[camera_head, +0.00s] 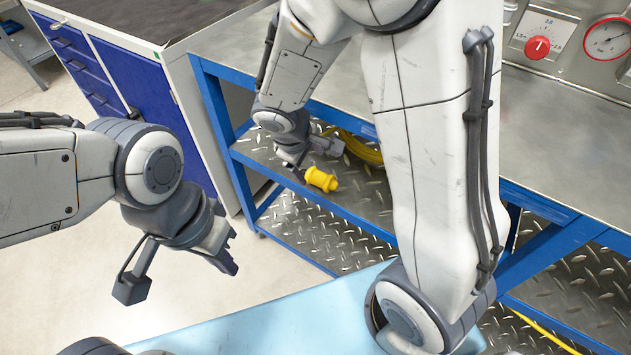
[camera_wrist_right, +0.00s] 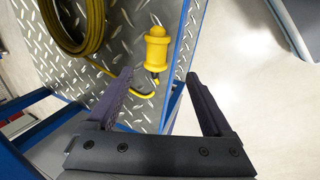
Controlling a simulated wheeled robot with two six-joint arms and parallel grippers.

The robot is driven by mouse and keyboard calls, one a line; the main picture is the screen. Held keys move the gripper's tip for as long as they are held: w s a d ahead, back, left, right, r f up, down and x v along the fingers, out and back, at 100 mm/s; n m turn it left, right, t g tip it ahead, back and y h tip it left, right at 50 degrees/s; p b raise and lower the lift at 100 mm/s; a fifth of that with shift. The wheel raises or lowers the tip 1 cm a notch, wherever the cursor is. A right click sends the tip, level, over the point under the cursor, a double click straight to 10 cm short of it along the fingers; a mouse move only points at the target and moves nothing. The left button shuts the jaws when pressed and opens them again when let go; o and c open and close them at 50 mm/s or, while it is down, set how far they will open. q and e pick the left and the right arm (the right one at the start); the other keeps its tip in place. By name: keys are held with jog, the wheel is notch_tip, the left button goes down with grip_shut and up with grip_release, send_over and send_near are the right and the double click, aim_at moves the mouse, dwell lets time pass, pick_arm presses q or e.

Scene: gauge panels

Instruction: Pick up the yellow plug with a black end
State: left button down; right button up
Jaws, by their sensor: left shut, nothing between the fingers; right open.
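The yellow plug (camera_head: 321,180) lies on the diamond-plate lower shelf of the blue-framed bench, near the shelf's edge. In the right wrist view the plug (camera_wrist_right: 157,50) is just beyond the fingertips, roughly in line with the gap between them. I cannot clearly make out a black end. My right gripper (camera_wrist_right: 158,80) is open and empty; in the head view it (camera_head: 299,170) is beside the plug, partly hidden by its own wrist. My left gripper (camera_head: 229,262) is shut and empty, over the floor at the left, well away from the plug.
A coiled yellow cable (camera_wrist_right: 88,38) lies on the shelf beside the plug. The blue frame rail (camera_wrist_right: 182,40) runs along the shelf edge. The steel benchtop (camera_head: 560,135) is above, with a gauge panel (camera_head: 575,45). A blue drawer cabinet (camera_head: 140,85) stands at the left.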

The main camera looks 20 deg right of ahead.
aim_at(319, 178)
jog(key=b+x, duration=0.4)
jog(key=x, duration=0.7)
jog(key=shift+w+d, duration=0.1)
jog(key=shift+w, duration=0.05)
grip_shut()
